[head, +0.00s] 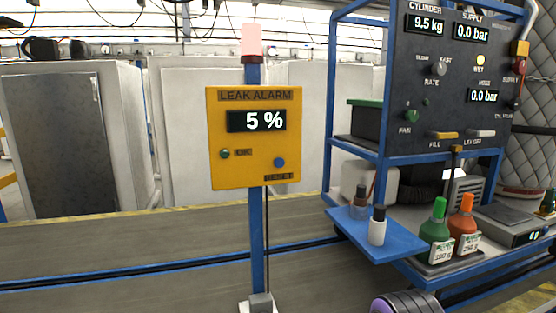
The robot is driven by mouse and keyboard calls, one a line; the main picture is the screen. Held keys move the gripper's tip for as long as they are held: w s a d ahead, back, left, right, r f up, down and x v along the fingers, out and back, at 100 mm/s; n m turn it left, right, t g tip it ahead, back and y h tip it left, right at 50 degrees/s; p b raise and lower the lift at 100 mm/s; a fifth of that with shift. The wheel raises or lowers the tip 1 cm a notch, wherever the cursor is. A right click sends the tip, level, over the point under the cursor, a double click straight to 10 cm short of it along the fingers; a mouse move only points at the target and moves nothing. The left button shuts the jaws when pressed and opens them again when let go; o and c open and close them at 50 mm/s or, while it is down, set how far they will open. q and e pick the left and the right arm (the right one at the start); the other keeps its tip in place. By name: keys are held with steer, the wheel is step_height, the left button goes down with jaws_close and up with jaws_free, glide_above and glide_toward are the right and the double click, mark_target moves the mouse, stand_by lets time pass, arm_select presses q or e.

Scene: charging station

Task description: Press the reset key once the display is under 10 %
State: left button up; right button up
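A yellow leak alarm box (254,182) is fixed to a blue post in the middle of the head view. Its display (257,120) reads 5 %. A round blue key (279,162) sits at the lower right of the box, above a small dark label too small to read surely; it looks like the reset key. A small green lamp or button (224,154) is at the lower left. A pale red beacon (251,42) tops the post. Neither of my grippers is in view.
A blue cart (354,150) at the right carries a dark control panel (411,92) with gauges, knobs and levers. Its side shelf (377,248) holds small bottles; green (437,232) and orange (466,226) bottles stand beside it. White cabinets (190,120) stand behind. The space before the alarm box looks clear.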

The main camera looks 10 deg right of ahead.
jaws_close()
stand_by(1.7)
